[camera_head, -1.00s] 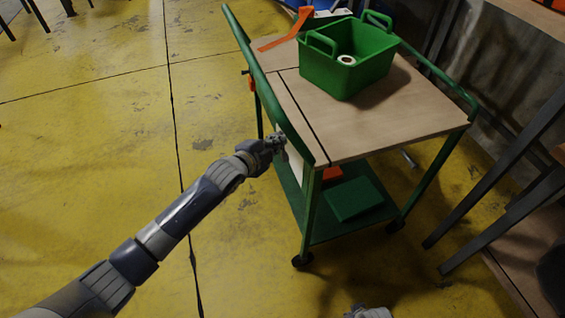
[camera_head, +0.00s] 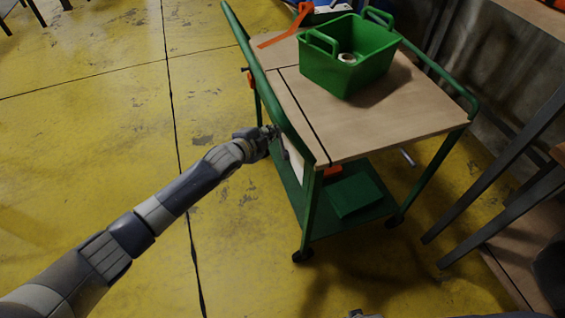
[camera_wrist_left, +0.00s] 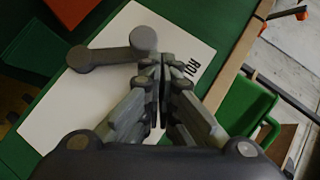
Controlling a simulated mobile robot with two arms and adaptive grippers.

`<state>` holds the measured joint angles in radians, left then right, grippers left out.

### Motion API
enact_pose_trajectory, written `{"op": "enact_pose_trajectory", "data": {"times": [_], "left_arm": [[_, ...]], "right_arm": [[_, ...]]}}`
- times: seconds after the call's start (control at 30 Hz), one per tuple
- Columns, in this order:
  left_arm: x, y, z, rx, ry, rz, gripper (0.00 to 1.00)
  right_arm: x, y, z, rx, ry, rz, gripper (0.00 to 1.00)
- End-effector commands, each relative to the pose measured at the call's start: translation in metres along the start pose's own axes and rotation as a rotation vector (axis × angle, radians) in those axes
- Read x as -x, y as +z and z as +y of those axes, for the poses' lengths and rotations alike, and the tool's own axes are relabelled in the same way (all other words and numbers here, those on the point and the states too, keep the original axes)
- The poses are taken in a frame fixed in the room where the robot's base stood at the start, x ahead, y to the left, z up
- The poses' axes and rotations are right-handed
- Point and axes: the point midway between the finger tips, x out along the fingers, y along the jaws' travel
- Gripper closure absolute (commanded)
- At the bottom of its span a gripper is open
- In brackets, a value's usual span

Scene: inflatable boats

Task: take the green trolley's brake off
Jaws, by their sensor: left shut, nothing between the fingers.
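The green trolley (camera_head: 311,215) stands on the yellow floor, with a wooden top and a green lower shelf. A white plate (camera_wrist_left: 185,40) with dark lettering is on its near left side. A grey lever (camera_wrist_left: 105,54) with a round hub lies over that plate in the left wrist view, its arm pointing left. My left gripper (camera_head: 271,133) is at the trolley's side, just under the green rail. In the left wrist view its fingers (camera_wrist_left: 161,66) are shut and empty, beside the lever's hub; I cannot tell whether they touch it. Only a grey sliver, possibly my right gripper, shows at the bottom edge.
A green tub (camera_head: 345,75) with a tape roll (camera_head: 347,58) stands on the trolley top. An orange piece (camera_head: 290,30) lies behind it. A green box (camera_head: 354,196) is on the lower shelf. Dark table legs (camera_head: 500,215) stand close on the right.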

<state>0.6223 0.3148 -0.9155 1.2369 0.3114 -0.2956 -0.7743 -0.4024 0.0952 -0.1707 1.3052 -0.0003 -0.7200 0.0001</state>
Motion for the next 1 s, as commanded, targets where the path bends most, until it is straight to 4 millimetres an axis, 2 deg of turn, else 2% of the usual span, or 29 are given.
{"op": "enact_pose_trajectory", "data": {"times": [0.67,0.83,1.0], "left_arm": [[0.0,0.001,0.0,-0.001,0.0,0.0,1.0],[0.011,0.001,0.0,0.0,0.0,0.001,1.0],[0.034,0.001,0.001,-0.001,0.001,0.0,1.0]], "right_arm": [[-0.001,0.003,-0.001,-0.001,-0.002,-0.005,1.0],[-0.001,0.002,-0.001,-0.001,-0.001,-0.003,1.0],[0.0,0.001,-0.001,-0.001,-0.001,-0.002,1.0]]}}
